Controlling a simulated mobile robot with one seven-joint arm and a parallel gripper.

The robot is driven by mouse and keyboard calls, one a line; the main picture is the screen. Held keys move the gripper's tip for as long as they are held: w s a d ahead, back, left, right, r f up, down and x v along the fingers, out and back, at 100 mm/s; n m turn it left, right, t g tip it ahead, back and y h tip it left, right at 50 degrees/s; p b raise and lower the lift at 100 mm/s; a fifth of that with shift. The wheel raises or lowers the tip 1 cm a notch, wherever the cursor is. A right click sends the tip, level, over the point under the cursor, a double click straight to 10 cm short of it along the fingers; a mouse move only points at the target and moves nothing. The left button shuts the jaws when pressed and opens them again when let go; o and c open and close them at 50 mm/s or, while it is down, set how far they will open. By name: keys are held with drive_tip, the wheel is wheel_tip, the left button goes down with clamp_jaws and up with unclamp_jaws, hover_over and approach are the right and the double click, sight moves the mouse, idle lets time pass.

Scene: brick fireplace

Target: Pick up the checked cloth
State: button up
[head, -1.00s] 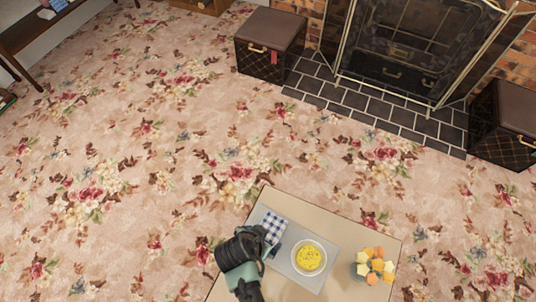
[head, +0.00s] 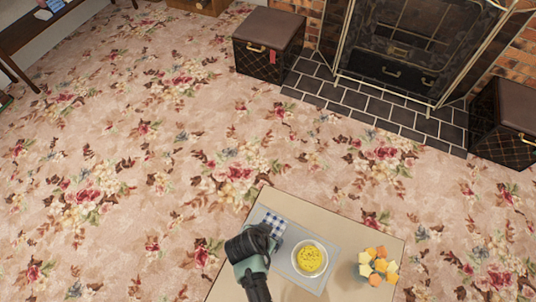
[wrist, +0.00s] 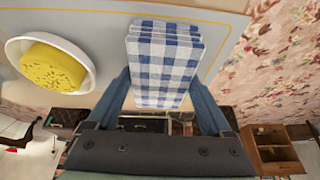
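The blue and white checked cloth (head: 271,217) lies folded on a grey mat (head: 320,245) on a low table. My gripper (head: 268,240) is over its near end and hides part of it in the head view. In the wrist view the folded cloth (wrist: 163,60) is seen close up between the two blue fingers of my gripper (wrist: 161,80). The fingers are wide apart, one at each side of the cloth. Gaps show beside its narrower lower part. I cannot tell whether the fingertips touch its edges.
The floral carpet (head: 150,150) is clear around the table. A fireplace and dark boxes are far off.

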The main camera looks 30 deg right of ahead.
drive_tip(key=c, duration=0.3)
wheel_tip(320, 180, up, 10)
drive_tip(key=p, duration=0.3)
drive_tip(key=shift+c, duration=0.2)
